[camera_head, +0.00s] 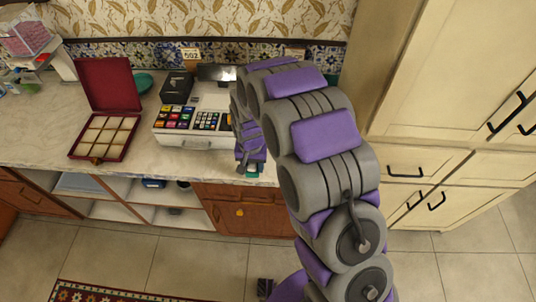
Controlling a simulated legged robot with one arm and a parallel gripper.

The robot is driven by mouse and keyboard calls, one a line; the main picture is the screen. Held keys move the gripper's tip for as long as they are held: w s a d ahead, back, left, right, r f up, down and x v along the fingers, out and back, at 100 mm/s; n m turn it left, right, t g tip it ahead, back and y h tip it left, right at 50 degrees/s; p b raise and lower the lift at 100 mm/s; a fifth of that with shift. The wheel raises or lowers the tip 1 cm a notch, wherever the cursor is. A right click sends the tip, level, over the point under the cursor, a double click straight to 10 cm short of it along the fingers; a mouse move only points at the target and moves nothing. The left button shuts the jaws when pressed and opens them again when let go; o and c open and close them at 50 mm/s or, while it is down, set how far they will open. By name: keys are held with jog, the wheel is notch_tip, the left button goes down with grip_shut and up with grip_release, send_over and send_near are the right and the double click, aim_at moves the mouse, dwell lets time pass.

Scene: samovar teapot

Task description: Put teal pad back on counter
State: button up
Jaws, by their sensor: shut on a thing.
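My gripper (250,160) is at the counter's front edge, just right of the cash register. It is shut on the teal pad (252,172), of which only a small green-teal part shows below the fingers. My arm and gripper hide the rest of it. I cannot tell whether the pad touches the counter. The marbled counter (40,127) runs along the wall from the left to my gripper.
A white cash register (190,137) stands left of my gripper. An open red compartment box (108,85) stands further left, with a teal round thing (144,83) behind it. Open shelves (110,208) lie below the counter. Cream cabinets (427,75) stand at right.

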jog(key=w, duration=0.2)
jog(key=w+d+f, duration=0.1)
jog(key=w, duration=0.1)
jog(key=w+d+b, duration=0.1)
jog(key=w, duration=0.2)
jog(key=shift+w+f, duration=0.1)
jog(key=shift+f, duration=0.05)
jog(key=shift+w+d, duration=0.2)
jog(key=shift+d, duration=0.15)
jog(key=shift+w+d+f, duration=0.1)
jog(key=shift+w+d, duration=0.2)
jog(key=shift+d, duration=0.45)
notch_tip(320, 180, down, 3)
jog(key=shift+d+r+b, duration=0.15)
jog(key=shift+r+b, duration=0.05)
jog(key=shift+b, duration=0.35)
jog(key=shift+f, duration=0.3)
jog(key=shift+a, duration=0.7)
jog(key=o, duration=0.7)
jog(key=shift+c, duration=0.2)
jog(key=o, duration=0.4)
jog(key=shift+d, duration=0.55)
jog(key=shift+c, duration=0.2)
